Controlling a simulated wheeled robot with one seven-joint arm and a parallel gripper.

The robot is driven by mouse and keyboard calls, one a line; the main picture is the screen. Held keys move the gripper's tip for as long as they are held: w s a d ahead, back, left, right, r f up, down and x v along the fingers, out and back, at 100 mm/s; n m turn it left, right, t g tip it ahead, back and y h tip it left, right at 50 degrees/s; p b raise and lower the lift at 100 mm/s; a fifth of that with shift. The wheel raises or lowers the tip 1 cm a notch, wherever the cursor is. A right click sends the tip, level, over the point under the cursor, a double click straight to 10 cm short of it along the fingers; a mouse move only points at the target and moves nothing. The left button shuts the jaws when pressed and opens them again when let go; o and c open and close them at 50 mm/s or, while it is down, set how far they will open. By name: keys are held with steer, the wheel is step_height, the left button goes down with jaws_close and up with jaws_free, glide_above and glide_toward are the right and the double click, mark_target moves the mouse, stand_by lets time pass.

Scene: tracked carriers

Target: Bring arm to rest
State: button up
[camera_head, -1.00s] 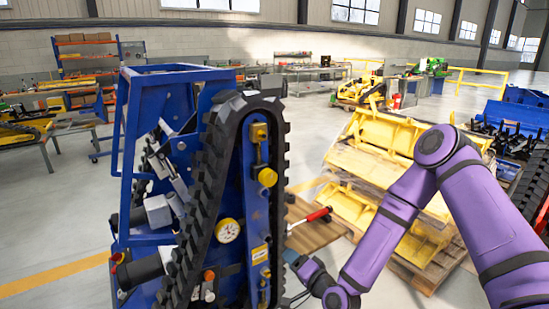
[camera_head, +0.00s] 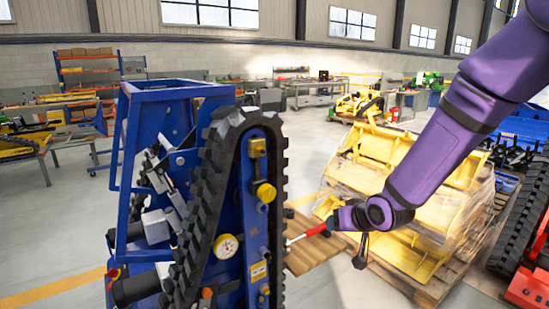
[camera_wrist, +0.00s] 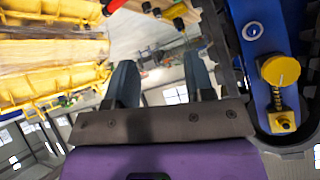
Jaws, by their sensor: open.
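My purple arm (camera_head: 440,150) reaches in from the upper right of the head view. Its wrist is bent beside the blue tracked carrier (camera_head: 262,205), to the right of its black track (camera_head: 215,180). In the wrist view my gripper (camera_wrist: 160,72) shows two grey fingers spread apart with nothing between them. The carrier's blue side and yellow knob (camera_wrist: 280,70) stand close to the right of the fingers, apart from them. In the head view the fingers are not clearly seen against the wrist.
A red-handled tool (camera_head: 314,231) lies at a wooden board (camera_head: 315,258) between carrier and wrist. Yellow parts (camera_head: 430,205) are stacked on a wooden pallet behind the arm. Another black track and red machine (camera_head: 524,285) stand at the right.

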steer(key=s+d+r+g+h, duration=0.1)
steer(key=s+d+r+h, duration=0.1)
steer(key=s+d+r, duration=0.4)
steer(key=s+d+r+h, duration=0.25)
steer(key=s+r, duration=0.25)
steer(key=r, duration=0.3)
steer(key=s+d+r+m+g, duration=0.1)
steer(key=s+d+r, duration=0.1)
steer(key=s, duration=0.8)
steer(key=s+d+r+g, duration=0.1)
steer(key=s+d+r, duration=0.1)
steer(key=s+r, duration=0.3)
steer(key=s, duration=0.4)
steer(key=shift+s+d+m+g, duration=0.25)
steer(key=shift+s+m+g, duration=0.05)
steer(key=shift+s+m, duration=0.1)
